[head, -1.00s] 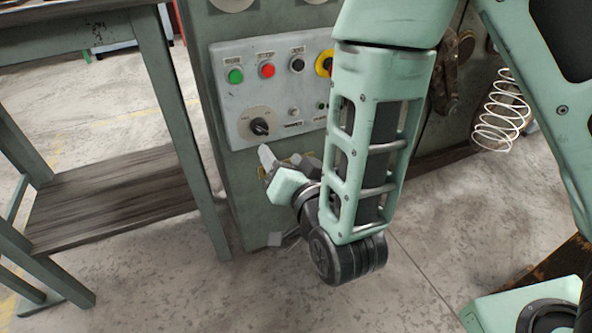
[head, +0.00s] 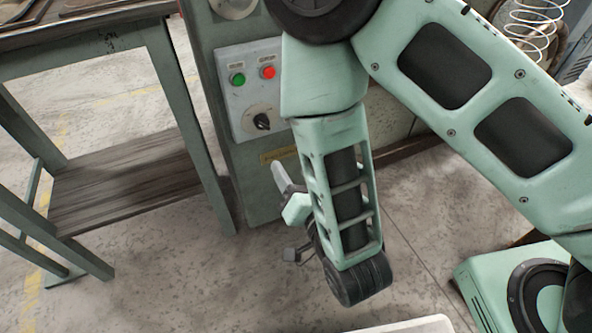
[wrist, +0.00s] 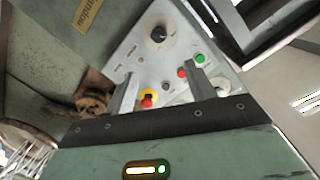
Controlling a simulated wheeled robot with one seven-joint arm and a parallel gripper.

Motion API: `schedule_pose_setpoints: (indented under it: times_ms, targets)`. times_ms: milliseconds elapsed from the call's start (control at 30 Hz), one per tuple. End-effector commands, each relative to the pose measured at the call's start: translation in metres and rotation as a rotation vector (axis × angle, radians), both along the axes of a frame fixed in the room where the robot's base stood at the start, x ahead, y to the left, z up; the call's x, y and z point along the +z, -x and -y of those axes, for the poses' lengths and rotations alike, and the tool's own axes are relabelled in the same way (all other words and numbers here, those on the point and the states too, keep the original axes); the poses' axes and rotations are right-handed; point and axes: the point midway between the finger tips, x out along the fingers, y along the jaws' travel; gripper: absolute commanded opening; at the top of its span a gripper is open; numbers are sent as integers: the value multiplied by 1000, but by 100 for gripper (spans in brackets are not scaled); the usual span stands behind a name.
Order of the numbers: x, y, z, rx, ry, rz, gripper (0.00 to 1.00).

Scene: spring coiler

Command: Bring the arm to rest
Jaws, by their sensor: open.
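My gripper (head: 288,216) hangs low in the head view, in front of the green machine cabinet, with its fingers apart and nothing seen between them. In the wrist view my gripper (wrist: 164,92) shows two grey fingers spread, with the control panel (wrist: 150,55) beyond them. In the head view the panel (head: 241,92) shows a green button (head: 238,79), a red button (head: 268,72) and a black knob (head: 262,121). My arm links hide the right part of the panel. The gripper looks apart from the panel.
A wooden-topped bench (head: 80,20) with a lower shelf (head: 120,190) stands at the left. A wire spring (head: 535,22) shows at the top right. A pale edge (head: 410,327) shows at the bottom. Bare concrete floor lies around the cabinet's foot.

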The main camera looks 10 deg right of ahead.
Motion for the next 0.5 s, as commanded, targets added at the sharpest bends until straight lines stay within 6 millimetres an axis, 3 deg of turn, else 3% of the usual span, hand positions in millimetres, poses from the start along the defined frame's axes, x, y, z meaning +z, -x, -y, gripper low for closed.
schedule_pose_setpoints:
  times_ms: [500]
  targets:
    - [1, -6, -4, 5, 6, -54, 55]
